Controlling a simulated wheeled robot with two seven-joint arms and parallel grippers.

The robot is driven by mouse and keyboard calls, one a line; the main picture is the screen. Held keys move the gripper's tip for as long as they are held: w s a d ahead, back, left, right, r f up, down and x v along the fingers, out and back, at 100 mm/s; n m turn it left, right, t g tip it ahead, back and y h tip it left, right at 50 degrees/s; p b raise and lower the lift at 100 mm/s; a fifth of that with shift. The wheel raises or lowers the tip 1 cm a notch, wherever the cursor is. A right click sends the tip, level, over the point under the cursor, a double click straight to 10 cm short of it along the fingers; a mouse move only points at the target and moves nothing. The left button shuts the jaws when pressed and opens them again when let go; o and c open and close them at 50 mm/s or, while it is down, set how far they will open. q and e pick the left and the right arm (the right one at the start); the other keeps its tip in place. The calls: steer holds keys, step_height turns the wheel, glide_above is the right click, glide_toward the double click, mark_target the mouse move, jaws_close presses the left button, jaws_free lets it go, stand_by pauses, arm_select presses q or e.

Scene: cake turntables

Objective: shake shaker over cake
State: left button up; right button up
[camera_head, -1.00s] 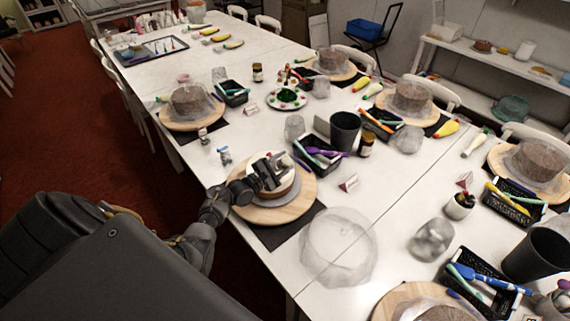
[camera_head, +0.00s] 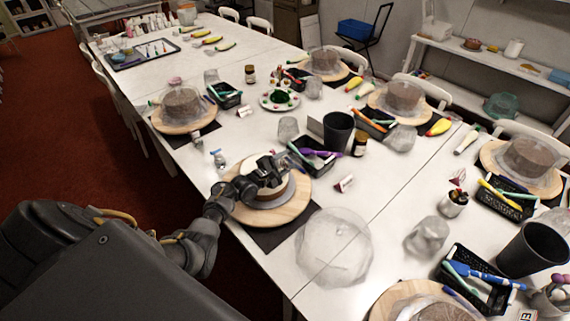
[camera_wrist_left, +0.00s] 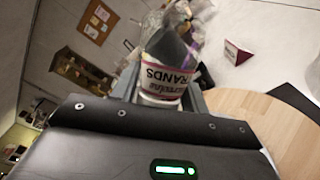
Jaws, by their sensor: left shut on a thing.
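My left gripper (camera_head: 268,168) is over the near cake (camera_head: 277,193), which has a pale top and brown side and sits on a round wooden turntable (camera_head: 297,203). The gripper hides part of the cake's top. In the left wrist view the gripper (camera_wrist_left: 165,88) is shut on a shaker (camera_wrist_left: 165,76) with a printed white and dark red label. The wrist picture is strongly tilted. The shaker is hard to make out in the head view, and I cannot tell whether anything falls from it. My right gripper is not in view.
A clear dome cover (camera_head: 333,248) lies right of the turntable. A black basket of tools (camera_head: 318,160) and a dark cup (camera_head: 338,130) stand behind it. A small blue-topped bottle (camera_head: 218,160) stands left. Other covered cakes (camera_head: 182,105) fill further places.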

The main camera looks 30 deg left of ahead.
arm_select(q)
steer(key=shift+r+n, duration=0.15)
steer(key=shift+n, duration=0.15)
steer(key=shift+d+r+p, duration=0.3)
steer(key=shift+d+p, duration=0.05)
steer(key=shift+p, duration=0.15)
steer(key=shift+a+f+b, duration=0.4)
steer(key=shift+a+r+n+t, duration=0.1)
steer(key=shift+r+n+t, duration=0.1)
steer(key=shift+n+t, duration=0.25)
